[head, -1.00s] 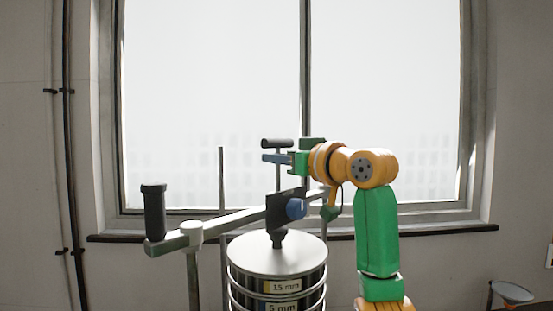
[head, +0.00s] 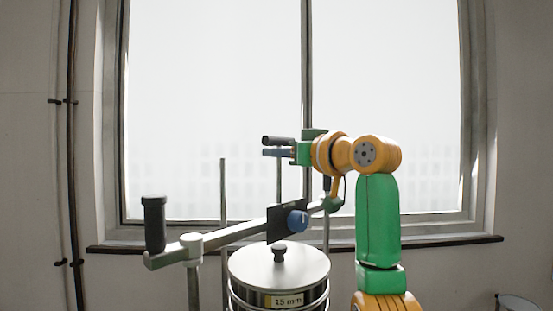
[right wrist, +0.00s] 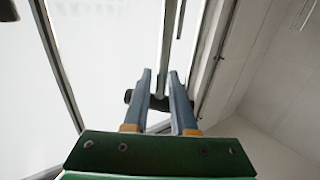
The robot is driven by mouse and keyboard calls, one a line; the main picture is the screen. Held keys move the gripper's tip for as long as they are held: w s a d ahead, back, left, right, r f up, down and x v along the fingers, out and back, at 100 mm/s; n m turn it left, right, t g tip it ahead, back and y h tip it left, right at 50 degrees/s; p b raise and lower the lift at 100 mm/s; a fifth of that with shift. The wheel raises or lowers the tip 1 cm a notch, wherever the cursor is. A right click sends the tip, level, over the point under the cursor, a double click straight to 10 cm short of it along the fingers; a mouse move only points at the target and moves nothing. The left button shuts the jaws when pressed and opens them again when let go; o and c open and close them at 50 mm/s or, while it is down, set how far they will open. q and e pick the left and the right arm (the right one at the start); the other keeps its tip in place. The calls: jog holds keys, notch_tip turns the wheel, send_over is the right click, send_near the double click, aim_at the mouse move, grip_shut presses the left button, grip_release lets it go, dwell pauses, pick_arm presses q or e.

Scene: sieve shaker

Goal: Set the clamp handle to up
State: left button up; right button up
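The clamp handle is a black crossbar (head: 277,140) on top of a thin upright grey rod. The rod runs down behind the dark clamp block (head: 284,226) on the slanted arm. My right gripper (head: 274,153) has its blue fingers just under the crossbar, at the rod. In the right wrist view the two fingers (right wrist: 160,76) stand apart, with the black crossbar (right wrist: 159,103) crossing behind them; contact is unclear. The rod's lower end is hidden. My left gripper is not in view.
The round sieve lid (head: 255,268) with its black knob (head: 279,252) lies below the block, on the sieve stack. The slanted grey arm (head: 225,231) carries a black upright grip (head: 154,223) at left. A window (head: 200,100) stands behind.

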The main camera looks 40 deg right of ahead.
jog(key=shift+o, duration=0.9)
jog(key=shift+s, duration=0.15)
jog(key=s+b, duration=0.3)
jog(key=s, duration=0.4)
jog(key=shift+s+a, duration=0.15)
jog(key=shift+a, duration=0.25)
